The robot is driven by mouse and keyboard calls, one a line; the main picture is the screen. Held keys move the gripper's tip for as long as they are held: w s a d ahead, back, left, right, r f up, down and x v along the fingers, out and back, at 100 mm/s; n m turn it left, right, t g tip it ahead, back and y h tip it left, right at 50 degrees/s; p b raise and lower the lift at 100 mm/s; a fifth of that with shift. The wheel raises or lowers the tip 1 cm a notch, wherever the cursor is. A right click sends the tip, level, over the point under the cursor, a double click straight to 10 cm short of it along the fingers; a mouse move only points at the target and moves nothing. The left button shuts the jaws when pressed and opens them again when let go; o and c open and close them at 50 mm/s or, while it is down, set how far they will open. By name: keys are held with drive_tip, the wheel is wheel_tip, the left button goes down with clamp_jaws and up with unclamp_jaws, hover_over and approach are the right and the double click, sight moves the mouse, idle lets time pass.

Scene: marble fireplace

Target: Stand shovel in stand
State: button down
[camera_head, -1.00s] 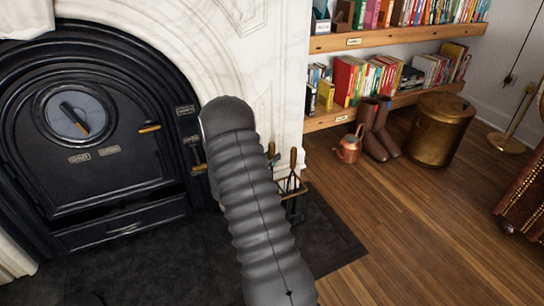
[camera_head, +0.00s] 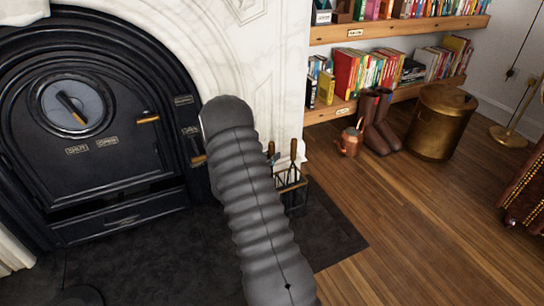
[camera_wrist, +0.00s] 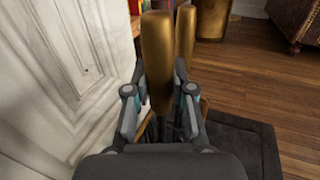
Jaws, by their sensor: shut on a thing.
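In the wrist view, my gripper (camera_wrist: 159,88) is shut on the shovel's golden-brown handle (camera_wrist: 156,50), which stands roughly upright between the fingers. The shovel's lower end is hidden by my gripper and the dark shapes below. The stand (camera_head: 291,190) is a dark open frame on the hearth, right of the fireplace, in the head view. Another wooden-handled tool (camera_head: 293,151) stands upright in it, and a similar handle (camera_wrist: 186,34) shows just behind mine in the wrist view. My arm hides most of my gripper in the head view, beside the stand.
The black fireplace door (camera_head: 95,130) and white marble surround (camera_head: 270,60) are close on the left. A copper watering can (camera_head: 350,142), brown boots (camera_head: 380,128) and a brass bin (camera_head: 440,122) stand beyond the stand. The wooden floor (camera_head: 400,215) at right is clear.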

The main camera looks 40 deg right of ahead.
drive_tip(key=c, duration=0.9)
unclamp_jaws()
drive_tip(key=shift+a, duration=0.1)
drive_tip(key=s+a, duration=0.2)
drive_tip(key=a, duration=0.9)
drive_tip(key=shift+a, duration=0.3)
